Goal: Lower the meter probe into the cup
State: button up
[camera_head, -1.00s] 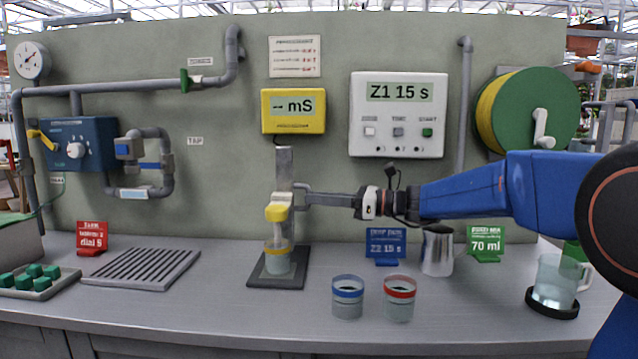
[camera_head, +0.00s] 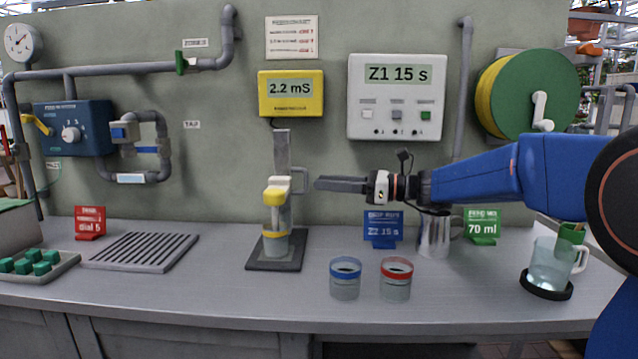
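The meter probe (camera_head: 275,194) has a yellow head on a grey upright stand (camera_head: 283,150) with a side handle. Its clear lower part reaches down to the yellow-banded cup (camera_head: 275,243), which stands on a dark base plate (camera_head: 291,262). Whether the tip is in liquid is too small to tell. The yellow meter (camera_head: 291,94) on the wall reads 2.2 mS. My gripper (camera_head: 318,184) is just right of the stand's handle, apart from it and holding nothing visible. Its fingers look close together from the side, so their opening is unclear.
A blue-banded cup (camera_head: 345,279) and a red-banded cup (camera_head: 396,279) stand at the front middle. A metal jug (camera_head: 433,236) is behind them, and a clear measuring jug (camera_head: 549,265) is at right. A slotted drain tray (camera_head: 140,252) lies left of the base plate.

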jog(key=v, duration=1.4)
jog(key=shift+s+d, duration=0.2)
